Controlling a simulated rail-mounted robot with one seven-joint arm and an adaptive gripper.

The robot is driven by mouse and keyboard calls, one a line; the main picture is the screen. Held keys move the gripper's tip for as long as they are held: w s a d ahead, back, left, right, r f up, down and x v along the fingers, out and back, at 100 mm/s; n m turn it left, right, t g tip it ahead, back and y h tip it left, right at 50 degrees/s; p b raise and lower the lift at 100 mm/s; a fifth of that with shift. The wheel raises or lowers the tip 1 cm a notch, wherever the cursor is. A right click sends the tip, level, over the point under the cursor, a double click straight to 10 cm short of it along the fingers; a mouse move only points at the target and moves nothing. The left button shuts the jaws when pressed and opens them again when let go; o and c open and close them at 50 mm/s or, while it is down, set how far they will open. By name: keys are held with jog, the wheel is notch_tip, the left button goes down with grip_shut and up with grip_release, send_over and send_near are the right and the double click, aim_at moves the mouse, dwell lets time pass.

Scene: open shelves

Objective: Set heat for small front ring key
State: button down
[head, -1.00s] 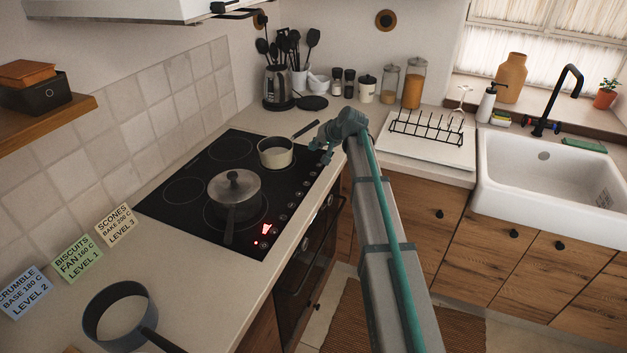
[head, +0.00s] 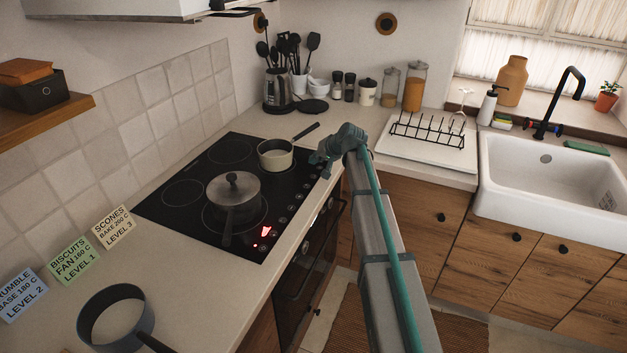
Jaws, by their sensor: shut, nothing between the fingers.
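The black hob (head: 190,220) is set in the left counter. A row of small keys (head: 283,220) runs along its front edge, with a red lit mark (head: 265,232) at the near end. My gripper (head: 319,165) is shut and empty at the hob's far front corner, just right of the cream saucepan. It hides the far end of the key row. I cannot tell whether it touches a key.
A blue-grey pan (head: 116,315) stands on the near counter, by several recipe cards (head: 70,262). A kettle (head: 277,90) and utensils stand behind the hob. A drying rack (head: 427,130) and sink (head: 545,180) lie to the right.

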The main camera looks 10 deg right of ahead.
aim_at(311, 175)
jog(key=shift+f+b, duration=0.9)
jog(key=shift+f, duration=1.15)
jog(key=shift+f, duration=0.15)
jog(key=shift+f+b, duration=0.3)
jog(key=shift+f, duration=0.2)
dwell(0.3)
jog(key=shift+s+f+b, duration=0.15)
jog(key=shift+f+b, duration=0.25)
dwell(0.6)
jog(key=shift+r, duration=0.15)
jog(key=shift+a+r+p, duration=0.15)
jog(key=shift+r+p, duration=0.15)
jog(key=shift+r, duration=0.4)
